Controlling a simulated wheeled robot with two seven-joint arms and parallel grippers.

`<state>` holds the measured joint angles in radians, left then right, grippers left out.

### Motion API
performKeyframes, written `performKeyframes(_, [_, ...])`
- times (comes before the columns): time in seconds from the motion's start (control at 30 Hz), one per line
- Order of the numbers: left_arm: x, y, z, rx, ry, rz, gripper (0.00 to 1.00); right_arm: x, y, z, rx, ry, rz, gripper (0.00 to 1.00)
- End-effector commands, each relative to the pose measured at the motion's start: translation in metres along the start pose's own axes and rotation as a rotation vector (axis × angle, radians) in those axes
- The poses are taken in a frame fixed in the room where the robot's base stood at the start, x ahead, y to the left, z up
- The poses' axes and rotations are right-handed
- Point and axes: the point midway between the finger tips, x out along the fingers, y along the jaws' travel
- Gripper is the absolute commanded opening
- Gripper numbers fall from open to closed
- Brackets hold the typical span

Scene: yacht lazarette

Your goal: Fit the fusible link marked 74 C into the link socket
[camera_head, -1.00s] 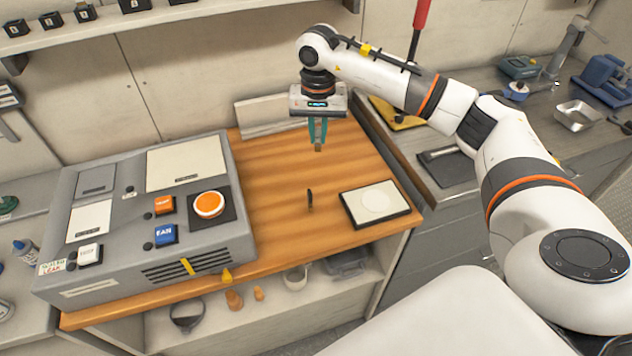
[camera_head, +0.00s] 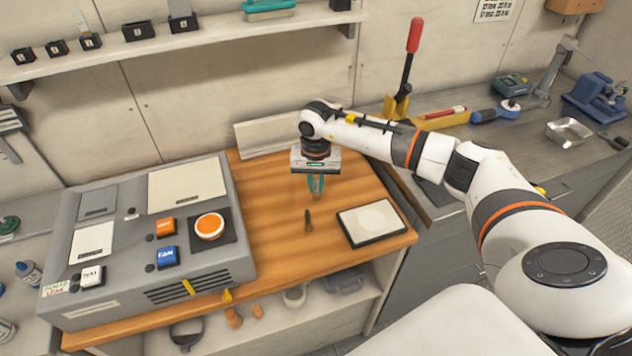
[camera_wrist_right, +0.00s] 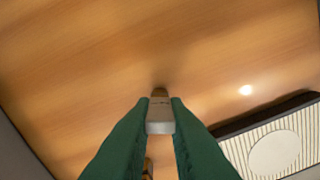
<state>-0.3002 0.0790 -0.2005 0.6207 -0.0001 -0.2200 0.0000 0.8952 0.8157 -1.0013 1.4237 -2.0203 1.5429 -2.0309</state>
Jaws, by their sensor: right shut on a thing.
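My right gripper (camera_head: 315,192) is in the air above the wooden top, with its green fingers pointing down. In the right wrist view the fingers (camera_wrist_right: 160,112) are shut on a small grey, block-like piece (camera_wrist_right: 160,119) with a brass-coloured end; I take it for the fusible link, but its marking is too small to read. A small dark upright piece (camera_head: 308,220) stands on the wood below and nearer than the gripper, apart from it. It may be the link socket; I cannot tell. A brown piece shows partly hidden between the fingers in the wrist view. My left gripper is not in view.
A grey console (camera_head: 110,255) with orange, blue and white buttons stands left on the wooden top (camera_head: 270,215). A black-edged pale plate (camera_head: 350,230) lies to the right. A pale board (camera_head: 262,138) leans at the back. Wood around the dark piece is clear.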

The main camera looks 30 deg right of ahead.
Motion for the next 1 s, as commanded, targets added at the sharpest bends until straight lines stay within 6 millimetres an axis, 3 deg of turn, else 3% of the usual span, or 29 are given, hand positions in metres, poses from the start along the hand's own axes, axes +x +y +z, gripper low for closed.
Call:
performKeyframes(0.07, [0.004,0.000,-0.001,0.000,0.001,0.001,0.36,0.004,0.000,0.000,0.000,0.000,0.000,0.00])
performKeyframes(0.1, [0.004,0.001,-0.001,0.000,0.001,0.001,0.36,0.004,0.000,0.000,0.000,0.000,0.000,0.15])
performKeyframes(0.23, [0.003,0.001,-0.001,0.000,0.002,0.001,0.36,0.002,0.000,0.000,0.000,0.000,0.000,0.35])
performKeyframes(0.6, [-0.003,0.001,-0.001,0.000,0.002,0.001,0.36,-0.004,0.000,0.000,0.000,0.000,0.000,0.35])
performKeyframes(0.67, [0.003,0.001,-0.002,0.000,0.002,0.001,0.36,-0.008,0.001,0.001,-0.001,-0.003,0.002,0.35])
performKeyframes(1.0, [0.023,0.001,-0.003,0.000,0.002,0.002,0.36,-0.078,0.001,0.001,-0.001,-0.006,0.004,0.35])
